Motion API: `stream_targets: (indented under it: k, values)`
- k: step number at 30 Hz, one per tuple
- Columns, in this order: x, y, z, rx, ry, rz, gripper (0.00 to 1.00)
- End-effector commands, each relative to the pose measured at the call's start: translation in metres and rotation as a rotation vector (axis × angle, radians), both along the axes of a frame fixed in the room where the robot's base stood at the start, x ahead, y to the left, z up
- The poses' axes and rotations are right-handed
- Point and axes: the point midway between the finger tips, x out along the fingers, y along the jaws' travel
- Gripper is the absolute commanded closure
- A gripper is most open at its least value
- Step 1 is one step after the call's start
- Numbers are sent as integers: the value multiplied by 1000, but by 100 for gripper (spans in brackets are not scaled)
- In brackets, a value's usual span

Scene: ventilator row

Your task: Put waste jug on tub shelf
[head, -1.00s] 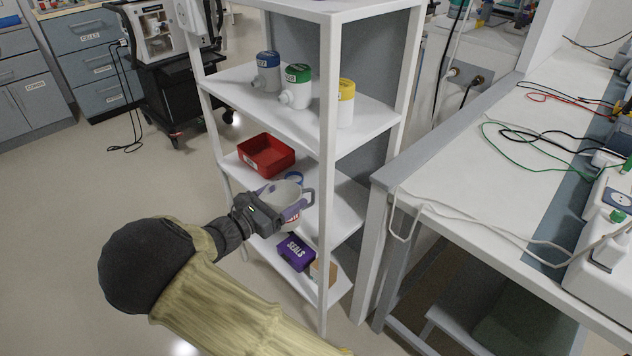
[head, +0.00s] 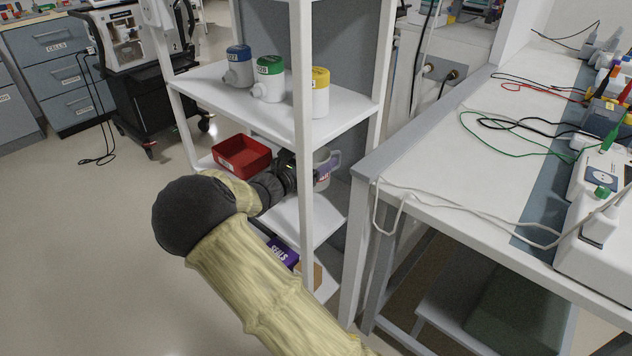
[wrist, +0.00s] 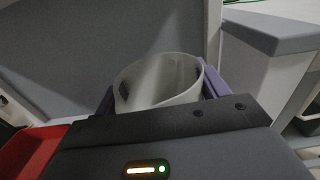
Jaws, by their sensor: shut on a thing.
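My gripper (head: 296,172) is shut on the jug, which is upright. In the wrist view the jug's round open mouth (wrist: 160,82) shows between the purple fingers. The tub shelf (head: 312,215) is the white shelf bearing a red tub (head: 241,156). I cannot tell whether the jug touches the shelf.
The shelf above holds a blue-topped jar (head: 238,67), a green-topped jar (head: 269,79) and a yellow-topped jar (head: 320,92). A purple seals box (head: 283,252) lies on the bottom shelf. A white bench (head: 440,150) with cables stands to the right.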

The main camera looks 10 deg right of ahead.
Motion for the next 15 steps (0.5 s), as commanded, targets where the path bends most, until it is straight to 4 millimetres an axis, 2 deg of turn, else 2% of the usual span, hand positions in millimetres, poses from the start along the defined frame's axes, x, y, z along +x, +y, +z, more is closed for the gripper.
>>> stream_targets:
  k: [1,6,15]
  values:
    - [3,-6,-1,0,-1,-3,51]
    - [2,-4,-18,-1,0,-1,51]
    - [2,-3,-20,-1,-1,-1,51]
